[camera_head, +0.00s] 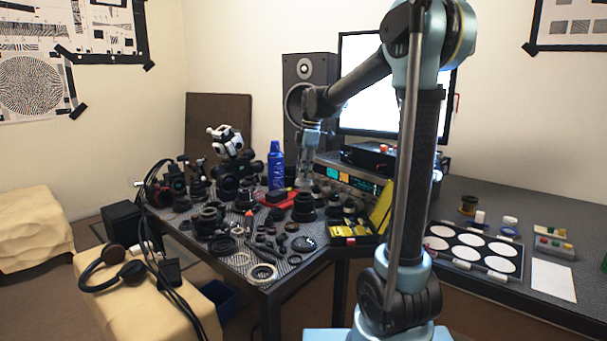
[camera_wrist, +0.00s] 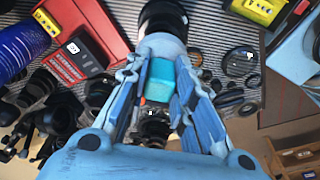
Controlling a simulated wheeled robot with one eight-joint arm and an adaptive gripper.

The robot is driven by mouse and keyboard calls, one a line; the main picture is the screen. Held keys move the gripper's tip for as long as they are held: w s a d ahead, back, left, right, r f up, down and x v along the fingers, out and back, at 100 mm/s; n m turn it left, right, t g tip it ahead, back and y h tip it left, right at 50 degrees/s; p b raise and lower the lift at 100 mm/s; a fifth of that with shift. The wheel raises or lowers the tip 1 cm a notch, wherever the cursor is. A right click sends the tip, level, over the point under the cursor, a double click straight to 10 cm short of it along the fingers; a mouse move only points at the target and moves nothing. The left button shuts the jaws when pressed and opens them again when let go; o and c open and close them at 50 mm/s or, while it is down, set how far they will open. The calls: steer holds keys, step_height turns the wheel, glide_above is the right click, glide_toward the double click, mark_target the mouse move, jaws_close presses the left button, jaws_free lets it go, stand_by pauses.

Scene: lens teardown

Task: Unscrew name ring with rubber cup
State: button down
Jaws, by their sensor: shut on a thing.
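My gripper (camera_head: 306,182) hangs over the crowded bench, above a dark lens barrel (camera_head: 303,208). The name ring cannot be made out in either view. Whether the cup touches a lens is hidden.
Lens parts and rings crowd the bench, with a pale ring (camera_head: 262,273) near its front edge. A blue spray can (camera_head: 276,166) and a red tray (camera_wrist: 88,45) stand close by. A yellow case (camera_head: 381,207) is at right. The right bench holds a white-disc panel (camera_head: 470,247).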

mark_target(305, 180)
steer(key=shift+m, duration=0.7)
steer(key=shift+f, duration=1.65)
steer(key=shift+f, duration=0.5)
stand_by(0.3)
steer(key=n, duration=0.4)
steer(key=n+g, duration=0.1)
steer(key=n, duration=0.3)
steer(key=n+h, duration=0.1)
steer(key=n, duration=0.3)
steer(key=shift+w+n, duration=0.1)
steer(key=shift+n, duration=0.2)
steer(key=n, duration=0.3)
steer(key=shift+h, duration=0.3)
